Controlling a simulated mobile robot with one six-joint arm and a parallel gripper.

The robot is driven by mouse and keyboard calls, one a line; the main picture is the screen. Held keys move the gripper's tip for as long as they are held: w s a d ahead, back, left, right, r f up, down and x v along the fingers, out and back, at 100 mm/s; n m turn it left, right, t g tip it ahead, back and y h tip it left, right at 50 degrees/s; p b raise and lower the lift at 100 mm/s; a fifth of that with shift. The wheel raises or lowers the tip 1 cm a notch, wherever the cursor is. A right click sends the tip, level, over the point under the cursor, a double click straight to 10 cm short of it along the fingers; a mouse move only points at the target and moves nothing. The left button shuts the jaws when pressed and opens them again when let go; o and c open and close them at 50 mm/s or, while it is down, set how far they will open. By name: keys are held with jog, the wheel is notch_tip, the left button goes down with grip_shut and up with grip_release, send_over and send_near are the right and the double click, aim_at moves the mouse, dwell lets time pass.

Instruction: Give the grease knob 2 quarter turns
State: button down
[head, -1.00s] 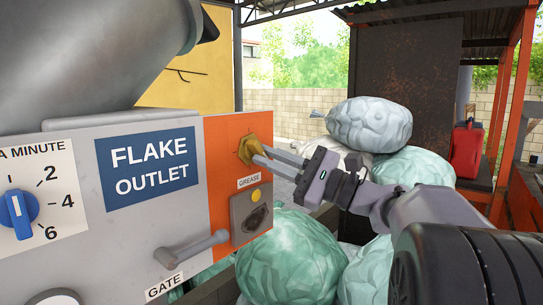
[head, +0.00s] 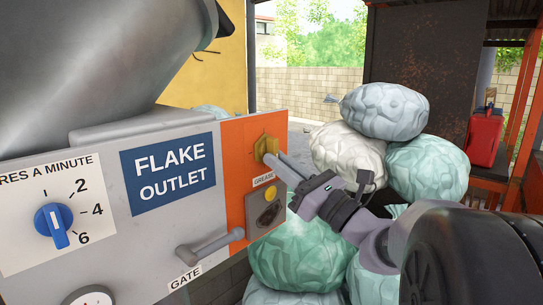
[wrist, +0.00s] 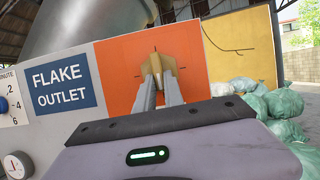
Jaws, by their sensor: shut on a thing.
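The grease knob (head: 264,148) is a yellow-brass knob on the orange panel (head: 236,165), above the small "GREASE" label. In the wrist view the knob (wrist: 156,63) stands between the fingers, with dark tick marks around it on the orange face. My gripper (head: 275,158) reaches it from the right with two grey fingers. In the wrist view my gripper (wrist: 161,80) is shut on the knob. The fingers cover part of its lower side.
A grey plate with a yellow button (head: 270,193) sits under the knob. A blue dial (head: 52,225) is at left. Stuffed bags (head: 385,112) are piled behind my arm. A red can (head: 484,137) stands at right.

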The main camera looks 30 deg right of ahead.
jog(key=shift+r+m, duration=0.3)
jog(key=c, duration=1.4)
grip_release()
jog(key=shift+d, duration=0.1)
jog(key=shift+c, duration=0.2)
jog(key=shift+a+f, duration=0.2)
jog(key=shift+d, duration=0.1)
jog(key=b+v, duration=0.6)
jog(key=v, duration=1.1)
jog(key=shift+s+b, duration=0.2)
jog(key=shift+b, duration=0.1)
